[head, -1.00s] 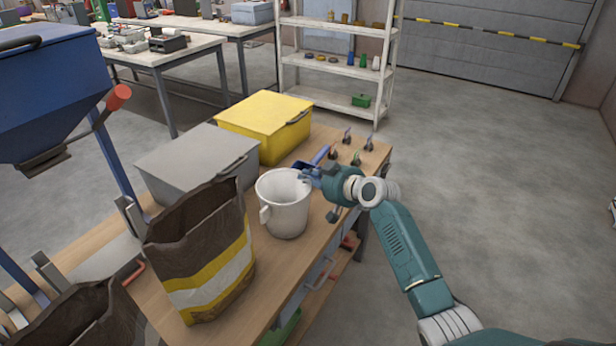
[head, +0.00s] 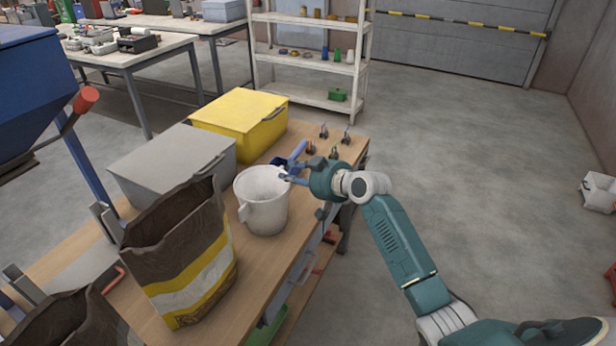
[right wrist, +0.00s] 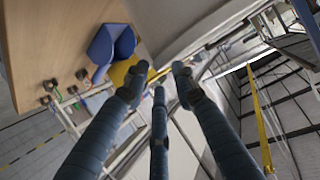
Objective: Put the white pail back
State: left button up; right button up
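The white pail (head: 262,212) stands upright on the wooden workbench, right of the brown bag. My right gripper (head: 288,178) is at the pail's right rim in the head view. In the right wrist view, the fingers of my right gripper (right wrist: 158,82) are spread apart, and a pale curved surface, apparently the pail (right wrist: 195,22), is just beyond the fingertips. I see nothing clamped between them; whether they touch the rim is unclear. My left gripper is not in view.
The workbench (head: 262,278) also holds a brown bag (head: 185,262) with yellow and white bands, a grey bin (head: 170,165), a yellow bin (head: 240,122) and a blue scoop (head: 297,152). Several small knobbed items stand at its far right end.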

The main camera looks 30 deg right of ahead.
jog(key=v, duration=0.8)
jog(key=shift+s+r+b, duration=0.15)
jog(key=shift+s+b, duration=0.15)
jog(key=shift+b, duration=0.1)
jog(key=shift+d, duration=0.1)
